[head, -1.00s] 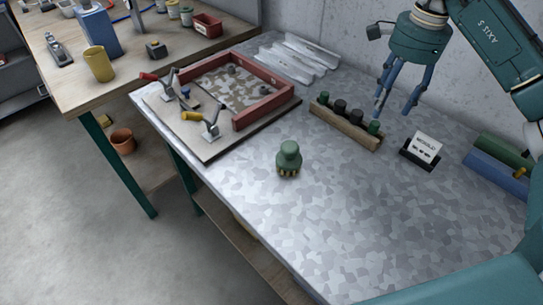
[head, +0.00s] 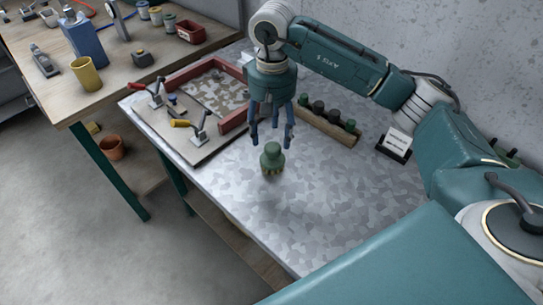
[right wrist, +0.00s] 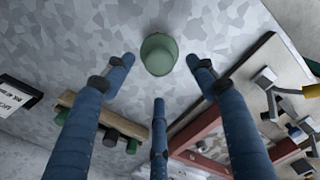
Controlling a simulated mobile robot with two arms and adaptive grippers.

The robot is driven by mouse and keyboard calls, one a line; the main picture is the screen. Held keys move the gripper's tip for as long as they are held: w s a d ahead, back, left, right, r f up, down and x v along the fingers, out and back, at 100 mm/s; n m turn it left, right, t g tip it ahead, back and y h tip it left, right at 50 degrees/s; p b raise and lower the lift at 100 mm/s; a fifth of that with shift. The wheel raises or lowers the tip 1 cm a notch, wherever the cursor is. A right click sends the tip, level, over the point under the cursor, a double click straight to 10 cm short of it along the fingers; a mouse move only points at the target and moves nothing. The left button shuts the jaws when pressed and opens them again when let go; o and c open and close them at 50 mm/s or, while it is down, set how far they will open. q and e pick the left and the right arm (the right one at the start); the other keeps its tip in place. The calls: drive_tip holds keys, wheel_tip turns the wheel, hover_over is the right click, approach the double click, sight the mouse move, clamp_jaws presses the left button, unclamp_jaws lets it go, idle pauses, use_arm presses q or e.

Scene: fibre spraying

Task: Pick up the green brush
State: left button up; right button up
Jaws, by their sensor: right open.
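The green brush (head: 272,158) stands upright on the metal-topped table (head: 330,225), its handle up and its tan bristles down. My right gripper (head: 270,138) is open and empty, pointing down just above and behind the brush. In the right wrist view the brush (right wrist: 159,54) shows from above, beyond the spread blue fingers of the gripper (right wrist: 160,85), with nothing between them. I see no contact between fingers and brush. My left gripper is not in view.
A red frame (head: 234,122) with toggle clamps lies on a board to the left. A wooden rack (head: 325,124) with dark and green knobs and a card holder (head: 395,144) stand behind and right. The table's front is clear.

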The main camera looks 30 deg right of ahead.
sight(273, 147)
drive_tip(key=shift+s+a+f+p, duration=0.15)
drive_tip(key=shift+f+p, duration=0.25)
drive_tip(key=shift+f, duration=0.2)
wheel_tip(273, 147, down, 4)
drive_tip(key=shift+s+r+p, duration=0.15)
drive_tip(key=shift+r+p, duration=0.05)
drive_tip(key=shift+p, duration=0.7)
drive_tip(key=shift+f, duration=0.4)
drive_tip(key=shift+c, duration=0.5)
drive_tip(key=c, duration=1.2)
